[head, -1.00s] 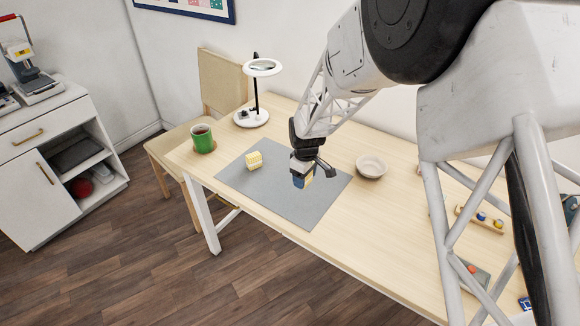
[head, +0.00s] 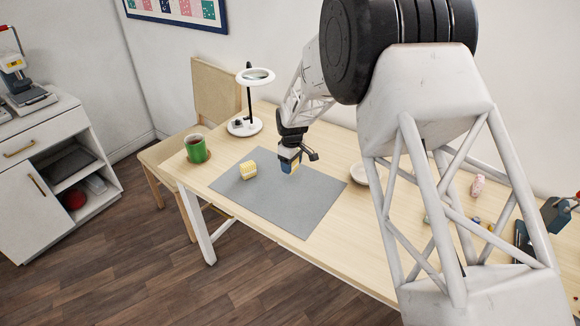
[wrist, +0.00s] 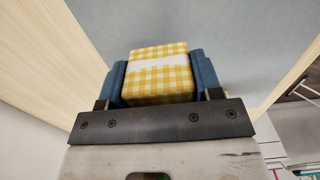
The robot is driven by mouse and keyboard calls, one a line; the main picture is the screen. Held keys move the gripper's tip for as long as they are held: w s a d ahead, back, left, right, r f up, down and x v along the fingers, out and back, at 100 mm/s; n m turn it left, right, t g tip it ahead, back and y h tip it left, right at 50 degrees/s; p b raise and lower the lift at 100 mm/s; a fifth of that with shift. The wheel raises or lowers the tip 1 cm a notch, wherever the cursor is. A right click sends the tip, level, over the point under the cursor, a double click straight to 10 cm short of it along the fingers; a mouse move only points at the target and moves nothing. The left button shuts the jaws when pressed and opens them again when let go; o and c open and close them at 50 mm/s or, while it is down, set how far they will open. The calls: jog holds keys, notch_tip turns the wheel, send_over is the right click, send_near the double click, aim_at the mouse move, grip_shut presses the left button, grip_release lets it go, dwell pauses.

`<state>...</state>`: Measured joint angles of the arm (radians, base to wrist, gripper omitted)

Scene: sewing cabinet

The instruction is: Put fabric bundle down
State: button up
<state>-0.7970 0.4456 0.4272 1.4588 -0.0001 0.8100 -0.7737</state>
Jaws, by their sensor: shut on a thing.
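My gripper (head: 290,165) is shut on a yellow-and-white checked fabric bundle (wrist: 158,82) with a white band around it. In the wrist view the bundle sits between two blue fingers, its top face towards the camera. In the head view only a small yellow part of this bundle (head: 295,164) shows at the fingers, over the back part of a grey mat (head: 285,205). I cannot tell whether it touches the mat. A second yellow bundle (head: 249,170) with a pale band lies on the mat, to the left of my gripper and apart from it.
A white magnifier lamp (head: 245,127) stands behind the mat. A pale bowl (head: 359,174) is right of the mat, partly hidden by my arm. The mat's front is clear.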

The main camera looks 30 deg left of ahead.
jog(key=shift+w+a+f, duration=0.1)
jog(key=shift+w+a, duration=0.95)
jog(key=shift+f, duration=0.1)
jog(key=shift+f, duration=1.65)
jog(key=shift+f, duration=0.15)
jog(key=o, duration=0.9)
notch_tip(320, 180, up, 12)
jog(key=shift+r, duration=0.15)
